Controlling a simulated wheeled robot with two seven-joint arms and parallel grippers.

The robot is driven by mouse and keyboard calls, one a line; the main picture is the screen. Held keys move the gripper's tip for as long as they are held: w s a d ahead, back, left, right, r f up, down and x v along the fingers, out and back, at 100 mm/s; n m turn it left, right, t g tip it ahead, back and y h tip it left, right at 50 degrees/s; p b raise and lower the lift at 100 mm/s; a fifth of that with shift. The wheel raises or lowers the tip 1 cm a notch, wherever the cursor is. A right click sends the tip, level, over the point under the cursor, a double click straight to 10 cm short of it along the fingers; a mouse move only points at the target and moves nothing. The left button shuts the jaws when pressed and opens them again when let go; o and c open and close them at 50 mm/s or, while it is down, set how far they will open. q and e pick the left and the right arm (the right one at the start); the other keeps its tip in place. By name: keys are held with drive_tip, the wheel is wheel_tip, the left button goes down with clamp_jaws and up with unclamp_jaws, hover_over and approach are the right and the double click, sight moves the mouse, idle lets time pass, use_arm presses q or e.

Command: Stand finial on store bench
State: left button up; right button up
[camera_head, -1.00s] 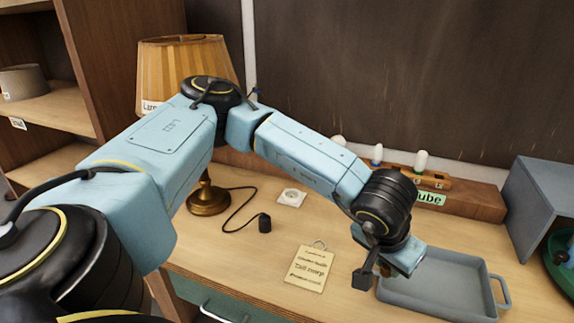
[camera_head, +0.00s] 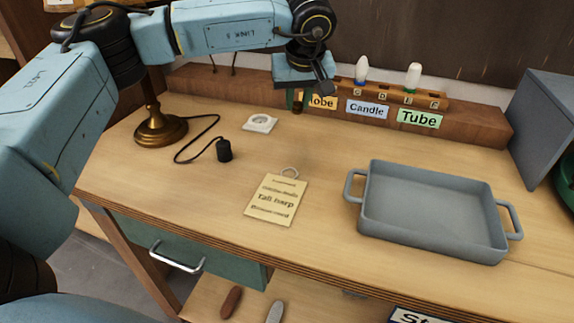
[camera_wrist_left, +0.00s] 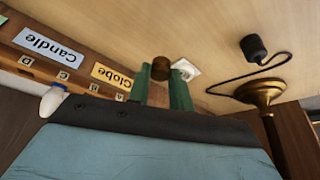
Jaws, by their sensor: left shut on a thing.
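My left gripper (camera_head: 298,98) is at the back of the table, in front of the wooden rack with the Globe and Candle labels. It is shut on a small dark brown knob, the finial (camera_head: 298,108). In the left wrist view the finial (camera_wrist_left: 161,68) sits between the green fingertips (camera_wrist_left: 162,88). It is held above the tabletop. A dark sign starting "St" (camera_head: 422,316) shows at the bottom edge, mostly cut off; the surface it marks is not clear. My right gripper is not in view.
A grey tray (camera_head: 372,215) stands on the right of the table. A tag reading Tall harp (camera_head: 276,200) lies in the middle. The brass lamp base (camera_head: 160,130), its cord plug (camera_head: 224,150) and a white plate (camera_head: 260,123) are at left. A drawer (camera_head: 200,258) and lower shelf are below.

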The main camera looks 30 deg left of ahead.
use_arm(q)
drive_tip(key=a+n+b, duration=0.2)
drive_tip(key=b, duration=0.3)
hover_over(286, 142)
drive_tip(key=d, duration=0.1)
drive_tip(key=shift+n+g+y, duration=0.3)
drive_tip(key=shift+n+g, duration=0.1)
drive_tip(key=f, duration=0.3)
drive_tip(key=s+f, duration=0.1)
drive_tip(key=f, duration=0.1)
drive_tip(key=shift+f, duration=0.2)
wheel_tip(286, 142, down, 4)
drive_tip(key=shift+d+b, duration=0.1)
drive_tip(key=shift+b, duration=0.45)
drive_tip(key=shift+f, duration=0.4)
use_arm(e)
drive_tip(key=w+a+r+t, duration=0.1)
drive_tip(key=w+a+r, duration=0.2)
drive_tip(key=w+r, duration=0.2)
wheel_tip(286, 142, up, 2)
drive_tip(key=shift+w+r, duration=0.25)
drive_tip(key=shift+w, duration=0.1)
use_arm(q)
drive_tip(key=o, duration=0.9)
